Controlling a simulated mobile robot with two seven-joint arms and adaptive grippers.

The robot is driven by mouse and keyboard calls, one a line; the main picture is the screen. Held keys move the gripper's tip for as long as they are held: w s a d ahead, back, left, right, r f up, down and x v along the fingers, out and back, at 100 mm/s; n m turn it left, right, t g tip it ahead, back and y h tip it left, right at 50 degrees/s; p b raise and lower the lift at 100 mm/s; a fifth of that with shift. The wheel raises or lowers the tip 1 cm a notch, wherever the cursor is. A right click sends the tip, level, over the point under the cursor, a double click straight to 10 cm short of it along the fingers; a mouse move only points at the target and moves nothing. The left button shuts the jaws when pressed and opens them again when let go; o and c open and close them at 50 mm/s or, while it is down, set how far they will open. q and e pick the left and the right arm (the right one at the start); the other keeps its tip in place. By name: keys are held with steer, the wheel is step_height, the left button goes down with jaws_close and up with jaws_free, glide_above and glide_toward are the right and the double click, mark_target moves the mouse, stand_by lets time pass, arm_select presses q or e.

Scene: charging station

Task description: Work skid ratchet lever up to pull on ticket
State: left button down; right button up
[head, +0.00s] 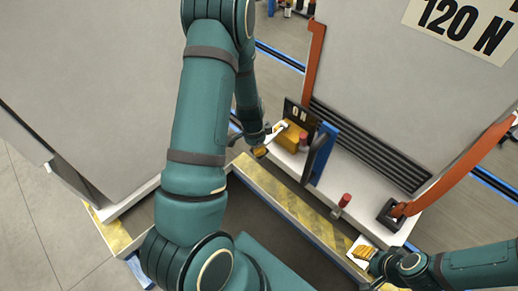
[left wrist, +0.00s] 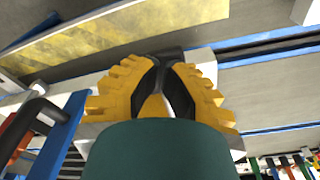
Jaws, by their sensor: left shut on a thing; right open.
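The ticket (head: 462,27) reads 120 N and sits on the grey panel at upper right. A black readout (head: 299,113) shows 0 N behind a yellow block (head: 288,140) on the white skid (head: 373,196). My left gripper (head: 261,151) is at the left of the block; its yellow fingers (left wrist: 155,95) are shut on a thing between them. That thing is mostly hidden and appears to be the ratchet lever's end; the lever's angle cannot be told. My right gripper (head: 368,252) is open near the skid's front right corner, apart from the lever.
A blue post (head: 326,150) with a dark handle stands right of the block and shows at left in the wrist view (left wrist: 68,135). An orange strap (head: 462,160) comes down to a black ring. Yellow-striped edging (head: 285,205) runs along the front.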

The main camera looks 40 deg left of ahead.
arm_select(q)
steer(key=shift+f, duration=0.7)
steer(key=shift+r, duration=0.1)
steer(key=shift+s, duration=0.1)
steer(key=shift+s+a+r, duration=0.25)
steer(key=shift+s+a, duration=0.15)
steer(key=shift+s, duration=0.25)
steer(key=shift+s+a+r, duration=0.25)
steer(key=shift+s+a, duration=0.1)
steer(key=shift+s, duration=0.25)
step_height(320, 180, up, 12)
steer(key=s, duration=0.1)
steer(key=shift+a, duration=0.3)
stand_by(0.7)
